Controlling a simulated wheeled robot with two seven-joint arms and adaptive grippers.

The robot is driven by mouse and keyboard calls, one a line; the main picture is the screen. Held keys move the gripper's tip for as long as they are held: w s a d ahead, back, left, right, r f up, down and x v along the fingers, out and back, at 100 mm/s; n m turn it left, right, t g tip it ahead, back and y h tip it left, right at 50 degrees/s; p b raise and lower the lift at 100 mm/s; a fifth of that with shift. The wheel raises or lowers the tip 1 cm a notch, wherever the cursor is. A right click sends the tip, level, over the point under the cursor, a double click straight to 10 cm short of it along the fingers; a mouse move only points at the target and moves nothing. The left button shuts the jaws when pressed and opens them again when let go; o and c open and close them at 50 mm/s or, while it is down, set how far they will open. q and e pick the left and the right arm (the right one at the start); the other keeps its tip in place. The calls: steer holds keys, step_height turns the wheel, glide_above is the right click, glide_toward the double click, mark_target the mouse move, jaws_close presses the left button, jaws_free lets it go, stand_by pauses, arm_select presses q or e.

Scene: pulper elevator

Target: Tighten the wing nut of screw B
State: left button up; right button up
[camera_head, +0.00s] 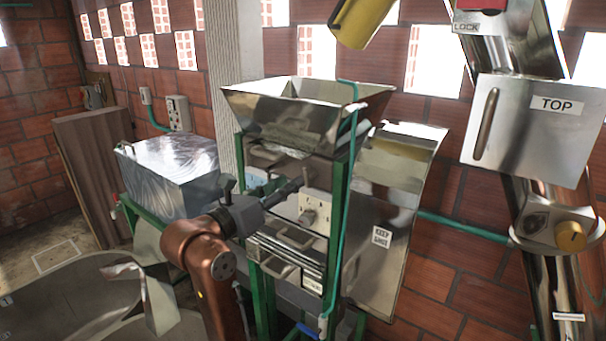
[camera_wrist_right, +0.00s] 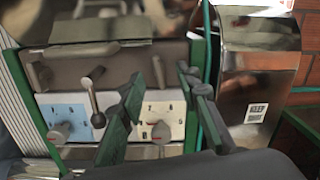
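The pulper's front panel carries a white dial plate (camera_head: 319,204) with a grey knob (camera_head: 308,217) and a blue dial plate (camera_head: 255,178). In the right wrist view, the white plate (camera_wrist_right: 172,112) has a round knob (camera_wrist_right: 160,132), and the blue plate (camera_wrist_right: 65,112) has another knob (camera_wrist_right: 60,132). A metal lever (camera_wrist_right: 96,95) hangs between them. I cannot make out which screw is B or its wing nut. My right gripper (camera_head: 292,189) is in front of the panel. In the wrist view its fingers (camera_wrist_right: 160,85) are apart, with nothing visibly held. My left gripper is not in view.
A metal hopper (camera_head: 290,115) tops the green-framed machine. A shiny sheet with a label (camera_head: 382,235) hangs at its right. A foil-covered box (camera_head: 170,170) stands left. A steel pipe with a TOP cover (camera_head: 530,125) is farther right. A large basin (camera_head: 75,295) lies lower left.

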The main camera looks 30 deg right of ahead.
mark_target(304, 173)
steer(key=shift+y, duration=0.3)
steer(key=p+x, duration=0.1)
steer(key=x, duration=0.5)
steer(key=shift+w+p, duration=0.2)
steer(key=shift+p, duration=0.15)
steer(key=shift+w+d, duration=0.35)
steer(key=shift+d, duration=0.25)
steer(key=shift+c, duration=0.4)
jaws_close()
